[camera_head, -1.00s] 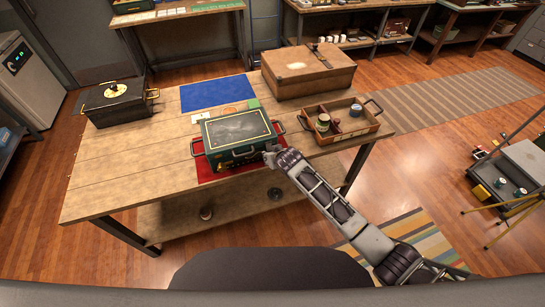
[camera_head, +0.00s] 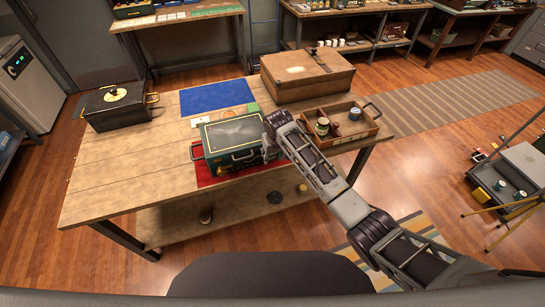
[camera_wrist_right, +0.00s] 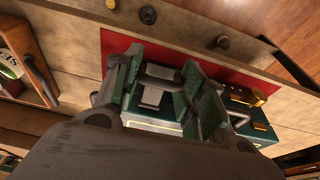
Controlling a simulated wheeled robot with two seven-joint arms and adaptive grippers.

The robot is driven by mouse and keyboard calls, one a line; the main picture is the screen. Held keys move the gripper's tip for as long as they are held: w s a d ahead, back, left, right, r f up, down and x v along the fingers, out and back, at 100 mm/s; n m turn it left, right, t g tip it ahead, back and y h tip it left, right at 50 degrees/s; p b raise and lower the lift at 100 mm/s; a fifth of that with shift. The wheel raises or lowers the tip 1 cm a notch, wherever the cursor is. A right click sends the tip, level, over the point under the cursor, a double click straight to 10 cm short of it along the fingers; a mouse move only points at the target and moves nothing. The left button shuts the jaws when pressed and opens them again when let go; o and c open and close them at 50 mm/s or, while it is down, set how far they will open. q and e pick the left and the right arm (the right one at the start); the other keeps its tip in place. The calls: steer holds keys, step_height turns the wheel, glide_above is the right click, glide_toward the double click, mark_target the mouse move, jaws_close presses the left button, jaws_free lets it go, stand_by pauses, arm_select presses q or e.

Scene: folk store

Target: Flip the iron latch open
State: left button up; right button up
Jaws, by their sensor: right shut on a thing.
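A dark green box (camera_head: 232,134) with brass trim stands on a red mat (camera_head: 207,180) on the wooden table. My right gripper (camera_head: 270,155) is at the right part of its front, largely hidden by my wrist in the head view. In the right wrist view, the two green-padded fingers of the right gripper (camera_wrist_right: 160,75) stand on either side of a grey metal latch (camera_wrist_right: 152,96) at the box's front and are shut on it. A brass latch (camera_wrist_right: 246,95) is to the right of the fingers there. The exact finger contact is partly hidden. My left gripper is not in view.
A wooden tray (camera_head: 352,139) with small jars stands right of the box. A large wooden chest (camera_head: 305,75) is behind it. A black box (camera_head: 117,107) stands at the left. A blue mat (camera_head: 215,95) lies at the back. The table's front left is clear.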

mark_target(272, 155)
steer(key=shift+a+r+g, duration=0.15)
steer(key=shift+r+g, duration=0.2)
steer(key=shift+g, duration=0.45)
steer(key=shift+h, duration=0.3)
steer(key=o, duration=0.9)
steer(key=shift+s+r, duration=0.2)
steer(key=shift+r, duration=6)
steer(key=shift+s+d+r, duration=0.1)
steer(key=shift+d+r, duration=0.05)
steer(key=shift+d, duration=0.05)
steer(key=shift+s+d+r, duration=0.45)
steer(key=shift+s+r, duration=0.95)
steer(key=shift+r, duration=0.75)
steer(key=shift+s+d+r, duration=0.5)
steer(key=shift+s+r, duration=0.9)
steer(key=shift+r, duration=0.7)
steer(key=shift+s+d+r, duration=0.45)
steer(key=shift+s+r, duration=0.95)
steer(key=shift+r, duration=0.75)
